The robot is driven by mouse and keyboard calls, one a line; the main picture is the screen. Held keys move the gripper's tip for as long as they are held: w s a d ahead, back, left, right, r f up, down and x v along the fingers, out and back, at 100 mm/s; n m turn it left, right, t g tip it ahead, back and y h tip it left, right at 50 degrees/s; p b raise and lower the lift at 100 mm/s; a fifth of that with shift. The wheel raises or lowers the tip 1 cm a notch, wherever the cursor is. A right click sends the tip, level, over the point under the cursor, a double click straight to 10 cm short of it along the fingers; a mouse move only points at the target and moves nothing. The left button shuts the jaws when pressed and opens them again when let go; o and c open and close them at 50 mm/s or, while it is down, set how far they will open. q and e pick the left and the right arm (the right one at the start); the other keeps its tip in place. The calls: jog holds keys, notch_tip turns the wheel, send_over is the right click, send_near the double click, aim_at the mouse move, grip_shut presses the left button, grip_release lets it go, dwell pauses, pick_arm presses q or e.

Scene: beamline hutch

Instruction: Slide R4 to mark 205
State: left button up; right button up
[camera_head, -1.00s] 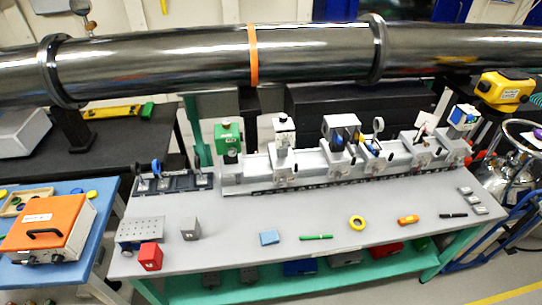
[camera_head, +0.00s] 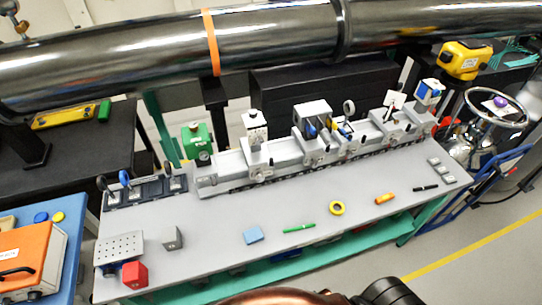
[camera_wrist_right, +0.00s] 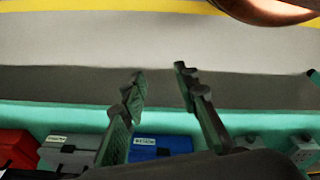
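The grey optical rail (camera_head: 222,183) runs along the back of the table, rising to the right, with a dark scale strip along its front. Several riders stand on it: a white box on a post (camera_head: 255,127), a grey box with a blue opening (camera_head: 312,120), a round mount (camera_head: 348,107), and a blue-and-white box (camera_head: 428,92) near the right end. Labels and scale numbers are too small to read, so I cannot tell which rider is R4. My right gripper (camera_wrist_right: 160,78) is open and empty in the right wrist view, away from the rail. My left gripper is not in view.
A large steel pipe (camera_head: 270,47) crosses above and behind the rail. On the tabletop (camera_head: 210,225) lie a red block (camera_head: 134,275), a grey block (camera_head: 173,238), a blue pad (camera_head: 253,235), a green pen (camera_head: 299,228) and a yellow ring (camera_head: 337,208). The middle front is otherwise fairly open.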

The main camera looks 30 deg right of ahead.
jog(key=w+d+r+m+t+p, duration=0.1)
jog(key=w+r+p, duration=0.3)
jog(key=r, duration=1.6)
jog(key=w+d+r+t+p, duration=0.15)
jog(key=w+r, duration=0.35)
jog(key=r, duration=1.5)
jog(key=w+d+r+t+h, duration=0.1)
jog(key=w+r, duration=0.1)
jog(key=w, duration=0.1)
jog(key=w+d+r+m+t+p, duration=0.1)
jog(key=w, duration=0.3)
jog(key=w+d+r+t+h, duration=0.1)
jog(key=w+d+r+t, duration=0.1)
jog(key=w, duration=0.1)
jog(key=shift+w+r+m+h, duration=0.15)
jog(key=shift+r+m+h, duration=0.15)
jog(key=shift+r+m, duration=0.1)
jog(key=w+d+r+t, duration=0.1)
jog(key=w+r+t, duration=0.35)
jog(key=w, duration=0.25)
jog(key=n+t+y, duration=0.1)
jog(key=t+y, duration=0.1)
jog(key=t, duration=0.3)
send_near(272, 159)
jog(key=w, duration=0.6)
jog(key=w+p, duration=0.1)
jog(key=w, duration=0.3)
jog(key=shift+w+d+f, duration=0.1)
jog(key=shift+d, duration=0.15)
jog(key=shift+c, duration=0.3)
